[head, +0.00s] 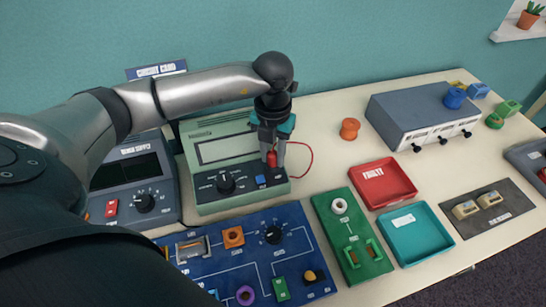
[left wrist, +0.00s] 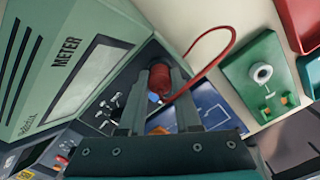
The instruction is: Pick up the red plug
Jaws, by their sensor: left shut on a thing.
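The red plug (head: 272,158) is at the front right of the green meter (head: 205,133), with a red lead (head: 309,158) looping off to its right. My left gripper (head: 272,163) points down over the meter's front panel and is shut on the plug. In the left wrist view the red plug (left wrist: 160,84) sits between the two fingers (left wrist: 160,100), and the red lead (left wrist: 222,58) curves away from it. Whether the plug still touches the meter's socket cannot be told. My right gripper is not in view.
A blue circuit board (head: 316,245) lies in front of the meter. A green board (head: 328,222), a red "FAULTY" tray (head: 413,190) and a teal tray (head: 447,245) are to the right. A dark power supply (head: 127,205) stands left. An orange spool (head: 350,128) stands behind.

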